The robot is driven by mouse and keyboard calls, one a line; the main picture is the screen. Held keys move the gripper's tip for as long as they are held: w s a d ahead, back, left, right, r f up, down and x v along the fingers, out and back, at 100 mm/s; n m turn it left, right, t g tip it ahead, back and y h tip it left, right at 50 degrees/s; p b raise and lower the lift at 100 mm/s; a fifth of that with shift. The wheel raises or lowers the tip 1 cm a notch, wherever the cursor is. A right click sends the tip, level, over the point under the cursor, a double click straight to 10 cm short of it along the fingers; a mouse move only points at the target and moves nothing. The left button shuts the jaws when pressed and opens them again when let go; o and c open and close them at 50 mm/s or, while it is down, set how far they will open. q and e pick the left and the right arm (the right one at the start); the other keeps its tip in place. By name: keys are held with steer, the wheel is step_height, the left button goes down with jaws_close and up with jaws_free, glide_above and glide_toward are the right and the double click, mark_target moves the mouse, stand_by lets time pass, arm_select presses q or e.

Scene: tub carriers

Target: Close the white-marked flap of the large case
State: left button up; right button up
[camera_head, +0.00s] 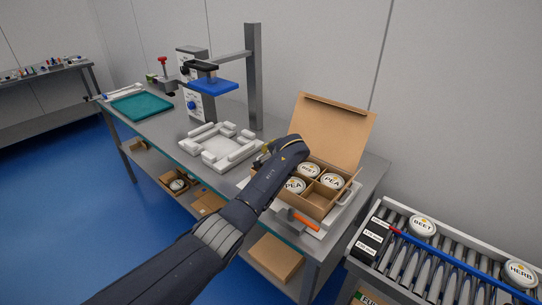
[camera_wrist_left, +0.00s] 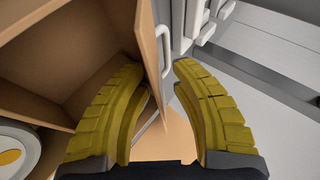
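The large case (camera_head: 318,207) is a brown cardboard box with dividers on the bench. A tall flap (camera_head: 335,130) stands open at its back; I see no white mark on it. Several labelled round tubs, such as a PEA tub (camera_head: 332,181), sit in its compartments. My left gripper (camera_head: 295,143) is at the case's far left side, partly hidden by my own arm. In the left wrist view its yellow fingers (camera_wrist_left: 160,68) are apart, on either side of a thin cardboard panel (camera_wrist_left: 153,45). A gap shows right of the panel. My right gripper is out of view.
A white fixture (camera_head: 218,145) lies left of the case, and a press with a blue plate (camera_head: 213,85) stands behind it. An orange-handled tool (camera_head: 306,222) lies at the case's front. A roller conveyor (camera_head: 436,255) carries tubs at the right. A teal tray (camera_head: 142,106) lies far left.

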arm_select(q)
steer(key=shift+a+r+g, duration=0.1)
steer(key=shift+g, duration=0.2)
steer(key=h, duration=0.1)
steer(key=g, duration=0.1)
steer(key=n+g+h, duration=0.1)
steer(key=shift+w+a+r+h, duration=0.25)
steer(key=shift+h, duration=0.05)
steer(key=shift+w+a+r+n+g+h, duration=0.1)
steer(key=shift+n+g+h, duration=0.05)
steer(key=shift+g+h, duration=0.4)
steer(key=shift+w+a+n+g+h, duration=0.1)
steer(key=shift+n+g+h, duration=0.05)
steer(key=shift+g+h, duration=0.4)
steer(key=d+v, duration=0.1)
steer(key=v, duration=1.6)
steer(key=w+d+r+n+t+h, duration=0.2)
steer(key=w+r+t, duration=0.2)
steer(key=r, duration=0.2)
steer(key=w+d+r+n+t+h, duration=0.1)
steer(key=w+r+n+t+h, duration=0.1)
steer(key=r, duration=0.5)
steer(key=shift+w+d+r+n+t+h, duration=0.15)
steer(key=shift+w+d+n+t+h, duration=0.35)
steer(key=shift+w+t, duration=1)
steer(key=shift+s+a+r+t, duration=0.1)
steer(key=shift+s+t, duration=0.1)
steer(key=shift+t, duration=0.1)
